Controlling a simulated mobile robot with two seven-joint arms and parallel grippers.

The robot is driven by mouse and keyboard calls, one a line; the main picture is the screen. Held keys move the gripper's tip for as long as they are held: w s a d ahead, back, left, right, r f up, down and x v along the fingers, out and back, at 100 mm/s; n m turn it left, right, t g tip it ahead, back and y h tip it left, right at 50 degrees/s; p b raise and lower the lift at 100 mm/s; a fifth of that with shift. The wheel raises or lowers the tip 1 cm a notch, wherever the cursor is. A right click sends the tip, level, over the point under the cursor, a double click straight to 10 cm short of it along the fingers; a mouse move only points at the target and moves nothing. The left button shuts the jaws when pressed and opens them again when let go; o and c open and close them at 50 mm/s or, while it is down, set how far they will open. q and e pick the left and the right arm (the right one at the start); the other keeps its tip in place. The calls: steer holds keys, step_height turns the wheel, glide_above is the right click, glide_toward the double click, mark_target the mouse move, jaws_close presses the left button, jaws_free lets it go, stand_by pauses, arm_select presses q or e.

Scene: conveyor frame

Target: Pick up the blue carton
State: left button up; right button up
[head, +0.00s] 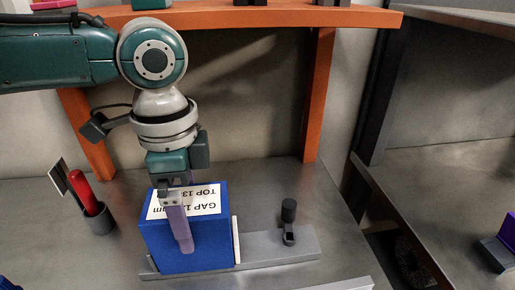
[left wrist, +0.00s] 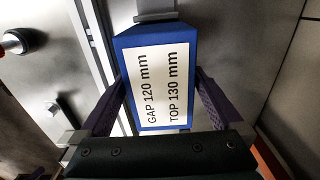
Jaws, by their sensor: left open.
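The blue carton (head: 190,245) stands upright on a grey base plate, with a white label on its top reading GAP 120 mm and TOP 130 mm. My left gripper (head: 181,215) points down over it, open. One finger shows in front of the carton's near face; the other is hidden in the head view. In the left wrist view the carton (left wrist: 155,40) lies between the two spread fingers of my left gripper (left wrist: 161,92), one on each side. I cannot tell whether the fingers touch it. My right gripper is not in view.
A small dark clamp-like fixture (head: 289,222) stands on the plate (head: 270,250) right of the carton. A dark cup (head: 100,221) holding a red-handled item (head: 80,188) stands to the left. An orange frame (head: 317,95) rises behind. A purple object (head: 500,252) lies far right.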

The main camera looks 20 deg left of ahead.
arm_select(q)
steer(key=c, duration=1.1)
